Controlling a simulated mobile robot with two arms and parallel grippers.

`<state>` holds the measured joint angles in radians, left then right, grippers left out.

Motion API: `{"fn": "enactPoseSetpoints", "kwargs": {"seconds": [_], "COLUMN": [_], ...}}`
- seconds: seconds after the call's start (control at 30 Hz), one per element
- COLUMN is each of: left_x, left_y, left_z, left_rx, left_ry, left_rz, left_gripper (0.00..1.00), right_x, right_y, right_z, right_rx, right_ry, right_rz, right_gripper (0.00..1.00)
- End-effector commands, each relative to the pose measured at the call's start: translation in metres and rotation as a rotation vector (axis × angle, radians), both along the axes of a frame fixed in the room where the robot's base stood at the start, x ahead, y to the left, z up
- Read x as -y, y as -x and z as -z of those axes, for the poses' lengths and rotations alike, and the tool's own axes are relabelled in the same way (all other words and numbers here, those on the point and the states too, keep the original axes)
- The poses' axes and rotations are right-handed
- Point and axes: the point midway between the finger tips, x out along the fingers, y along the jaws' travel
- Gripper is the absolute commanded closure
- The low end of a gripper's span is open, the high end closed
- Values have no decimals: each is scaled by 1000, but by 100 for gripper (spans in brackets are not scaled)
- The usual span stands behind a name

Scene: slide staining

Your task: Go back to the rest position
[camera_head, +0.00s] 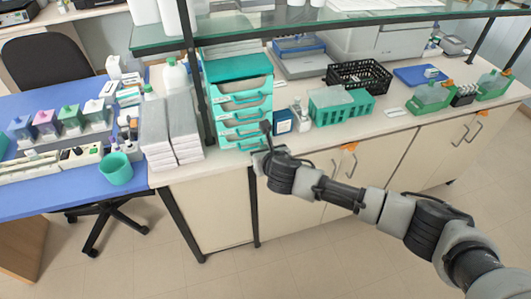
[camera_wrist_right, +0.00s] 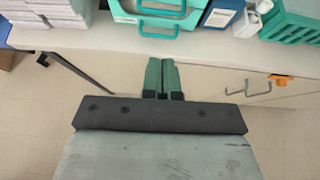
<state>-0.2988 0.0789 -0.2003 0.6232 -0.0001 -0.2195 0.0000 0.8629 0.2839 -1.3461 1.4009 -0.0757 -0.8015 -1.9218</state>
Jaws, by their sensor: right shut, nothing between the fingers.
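My right gripper (camera_head: 266,130) reaches in from the right in the head view, in front of the teal drawer unit (camera_head: 240,86) at the counter's front edge. In the right wrist view its two green fingers (camera_wrist_right: 162,76) are together with nothing between them. They point toward the counter edge, just below the lowest teal drawer handle (camera_wrist_right: 149,29), and appear apart from it. The drawers look closed in the head view. My left gripper is not in view.
White box stacks (camera_head: 170,135) stand left of the drawers. A blue box (camera_head: 283,122), green rack (camera_head: 340,106) and black basket (camera_head: 358,75) stand to the right. A glass shelf (camera_head: 300,24) spans above. A blue table (camera_head: 60,190) is at left; the floor in front is clear.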

Motion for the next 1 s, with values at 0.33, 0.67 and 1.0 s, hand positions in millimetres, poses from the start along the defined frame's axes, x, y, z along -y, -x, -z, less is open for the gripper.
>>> {"fn": "enactPoseSetpoints", "kwargs": {"seconds": [0.33, 0.67, 1.0], "left_x": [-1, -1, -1], "left_y": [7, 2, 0], "left_z": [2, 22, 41], "left_rx": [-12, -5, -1], "left_ry": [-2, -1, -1], "left_rz": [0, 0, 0], "left_gripper": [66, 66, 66], "right_x": [3, 51, 142], "right_y": [9, 30, 159], "right_z": [-4, 142, 346], "right_rx": [-3, -380, -722], "right_ry": [-4, -571, -1208], "right_rz": [2, 481, 1322], "right_gripper": [100, 100, 100]}}
